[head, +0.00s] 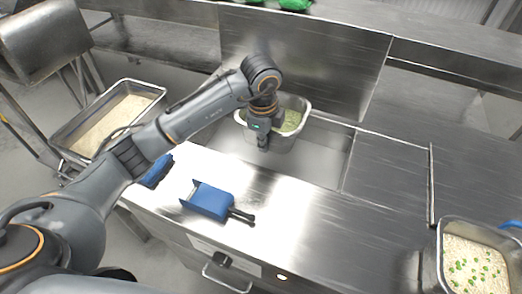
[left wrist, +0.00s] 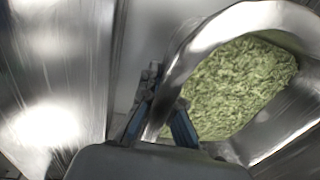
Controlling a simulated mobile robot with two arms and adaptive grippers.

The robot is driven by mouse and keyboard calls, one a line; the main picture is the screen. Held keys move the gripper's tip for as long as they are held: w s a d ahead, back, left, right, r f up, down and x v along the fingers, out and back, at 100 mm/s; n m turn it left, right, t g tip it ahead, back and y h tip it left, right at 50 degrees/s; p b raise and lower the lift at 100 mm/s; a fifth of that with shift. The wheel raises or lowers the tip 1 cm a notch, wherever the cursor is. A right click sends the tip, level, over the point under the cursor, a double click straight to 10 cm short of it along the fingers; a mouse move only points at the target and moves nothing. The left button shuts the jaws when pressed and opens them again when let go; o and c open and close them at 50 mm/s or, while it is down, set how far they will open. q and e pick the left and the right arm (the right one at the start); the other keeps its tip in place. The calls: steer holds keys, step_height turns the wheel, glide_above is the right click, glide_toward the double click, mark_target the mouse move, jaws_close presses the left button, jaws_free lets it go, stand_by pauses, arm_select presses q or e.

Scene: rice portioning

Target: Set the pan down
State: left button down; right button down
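A steel pan (head: 299,104) holding pale green food (head: 291,121) is at the recessed counter well (head: 318,158), in the middle of the head view. My left gripper (head: 263,140) is at the pan's near left rim. In the left wrist view, the rim (left wrist: 200,62) passes between the two fingers of my left gripper (left wrist: 160,118), which look closed on it. The green food (left wrist: 235,85) lies inside. I cannot tell whether the pan's base touches the well floor. My right gripper is not in view.
A blue scoop (head: 211,200) lies on the front counter, with another blue item (head: 157,171) partly behind my left arm. A pan of rice (head: 108,126) stands at left. A pan with rice and green bits (head: 437,262) stands at right. The counter at centre right is clear.

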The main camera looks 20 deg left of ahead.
arm_select(q)
steer(key=shift+w+f, duration=0.1)
steer(key=shift+f, duration=0.1)
step_height(320, 180, down, 5)
steer(key=shift+d+f+p, duration=0.15)
steer(key=shift+f+p, duration=0.05)
steer(key=shift+p, duration=0.15)
steer(key=shift+f, duration=2.05)
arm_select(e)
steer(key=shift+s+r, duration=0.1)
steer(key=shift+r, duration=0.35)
arm_select(q)
steer(key=c, duration=2)
jaws_free()
steer(key=shift+f, duration=0.2)
steer(key=o, duration=0.5)
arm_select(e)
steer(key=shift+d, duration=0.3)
arm_select(q)
steer(key=shift+r, duration=0.15)
